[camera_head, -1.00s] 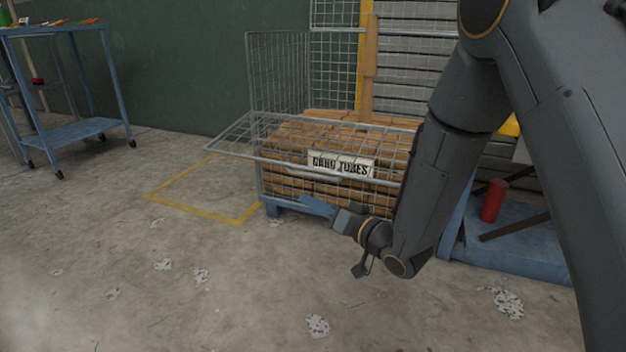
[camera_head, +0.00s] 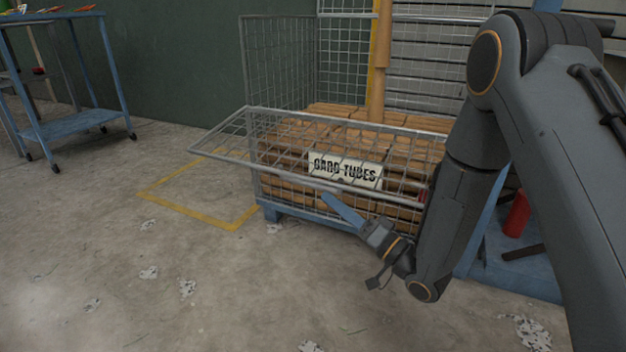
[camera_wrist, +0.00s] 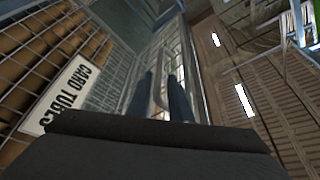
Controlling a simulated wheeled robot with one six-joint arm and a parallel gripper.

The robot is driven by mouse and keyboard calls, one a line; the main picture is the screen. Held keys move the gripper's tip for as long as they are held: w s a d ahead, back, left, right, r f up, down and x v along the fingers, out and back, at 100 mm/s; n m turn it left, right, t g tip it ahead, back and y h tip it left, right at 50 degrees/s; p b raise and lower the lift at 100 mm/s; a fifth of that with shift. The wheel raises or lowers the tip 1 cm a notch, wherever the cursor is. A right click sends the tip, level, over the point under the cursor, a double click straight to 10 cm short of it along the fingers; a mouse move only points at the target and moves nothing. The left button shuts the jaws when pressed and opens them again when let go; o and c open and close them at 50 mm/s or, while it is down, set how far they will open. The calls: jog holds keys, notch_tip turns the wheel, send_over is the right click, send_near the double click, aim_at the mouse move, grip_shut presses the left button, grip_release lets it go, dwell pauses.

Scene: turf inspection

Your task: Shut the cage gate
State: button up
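The wire cage (camera_head: 279,65) stands against the back wall, filled with brown tubes behind a white "CARD TUBES" sign (camera_head: 345,171). Its mesh gate (camera_head: 222,137) is open, sticking outward at the front with a grey bar along its outer edge. My gripper (camera_head: 328,200) is just below this bar, its blue fingers tilted up toward it. In the wrist view, the two dark fingers (camera_wrist: 166,97) are apart, with a pale grey bar visible between them. I cannot tell whether they touch it. The sign also shows in the wrist view (camera_wrist: 62,95).
A blue wheeled trolley (camera_head: 68,127) stands at the left. A yellow outline (camera_head: 190,210) marks the floor left of the cage. A red cylinder (camera_head: 517,214) stands on a blue base at the right, partly behind my arm. The floor in front is clear.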

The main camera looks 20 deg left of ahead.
aim_at(310, 185)
jog(key=b+x, duration=0.3)
jog(key=x, duration=0.4)
jog(key=shift+f, duration=0.15)
jog(key=shift+w+a+r+b, duration=0.2)
jog(key=shift+a+r+b, duration=0.1)
jog(key=shift+a+b, duration=0.25)
jog(key=shift+c, duration=0.5)
grip_shut()
